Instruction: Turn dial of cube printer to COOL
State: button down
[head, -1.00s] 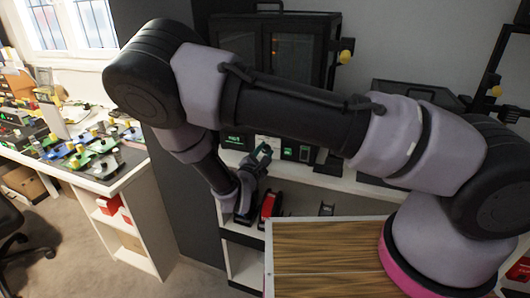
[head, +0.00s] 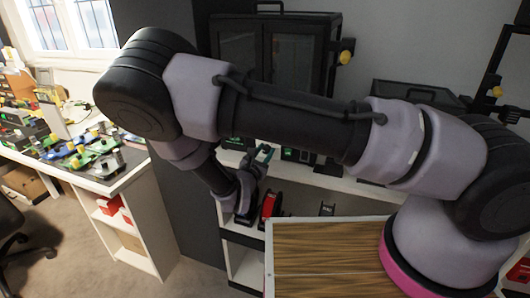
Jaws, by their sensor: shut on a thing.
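The cube printer (head: 240,50) is a black cabinet with dark glass doors, standing on the white shelf unit against the wall. Its lower front is mostly hidden behind my arm. A small green display (head: 288,153) shows just right of the gripper.
A wood-topped surface (head: 325,260) lies in front of my arm's base. A white workbench (head: 110,180) with electronics stands at left. A second dark machine (head: 415,95) is at right.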

dwell(0.3)
jog(key=c, duration=0.5)
grip_release()
jog(key=shift+c, duration=0.2)
jog(key=shift+s, duration=0.1)
jog(key=v, duration=1)
jog(key=shift+s, duration=0.35)
jog(key=shift+a, duration=0.25)
